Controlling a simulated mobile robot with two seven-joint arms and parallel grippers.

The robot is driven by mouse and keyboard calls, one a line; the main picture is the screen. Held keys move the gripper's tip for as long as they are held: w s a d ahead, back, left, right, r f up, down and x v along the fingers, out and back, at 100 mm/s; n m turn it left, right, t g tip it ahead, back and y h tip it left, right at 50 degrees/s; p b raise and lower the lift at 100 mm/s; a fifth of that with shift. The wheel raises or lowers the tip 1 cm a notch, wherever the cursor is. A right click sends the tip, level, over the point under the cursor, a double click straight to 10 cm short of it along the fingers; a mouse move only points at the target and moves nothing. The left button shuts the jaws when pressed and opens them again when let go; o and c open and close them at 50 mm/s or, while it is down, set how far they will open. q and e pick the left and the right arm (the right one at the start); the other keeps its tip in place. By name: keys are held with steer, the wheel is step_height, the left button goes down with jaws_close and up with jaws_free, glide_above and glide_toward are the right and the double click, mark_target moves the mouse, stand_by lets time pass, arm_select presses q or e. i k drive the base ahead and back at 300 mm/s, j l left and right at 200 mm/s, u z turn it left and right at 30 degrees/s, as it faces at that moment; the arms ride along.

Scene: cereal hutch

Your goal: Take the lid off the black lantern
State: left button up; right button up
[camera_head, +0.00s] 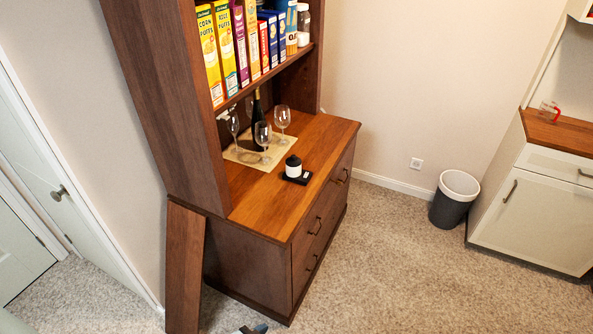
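A small container with a black domed lid and a white body (293,167) stands upright on the cabinet's wooden counter, near its front edge. It sits on a flat black square base (299,179). This is the only lantern-like thing in view, and the lid appears to be on top of it. A small dark and grey piece, apparently the tip of my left gripper (252,330), shows at the bottom edge, far below the counter. Most of it is cut off, so its opening is hidden. My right gripper is not in view.
Behind the container, several wine glasses (263,135) and a dark bottle (257,112) stand on a pale mat (244,156). Cereal boxes (225,45) fill the shelf above. A loose wooden board (185,265) leans at the cabinet's left side. The carpet (385,265) in front is clear up to the bin (453,198).

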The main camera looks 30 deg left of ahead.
mark_target(294, 163)
steer(key=i+l+u, duration=0.1)
steer(key=u, duration=0.25)
steer(key=i+l+u, duration=0.15)
steer(key=u, duration=0.2)
steer(key=i+l+u, duration=0.5)
steer(key=i+l, duration=0.15)
steer(key=l, duration=0.25)
steer(key=i+l+u, duration=0.1)
steer(key=l, duration=0.25)
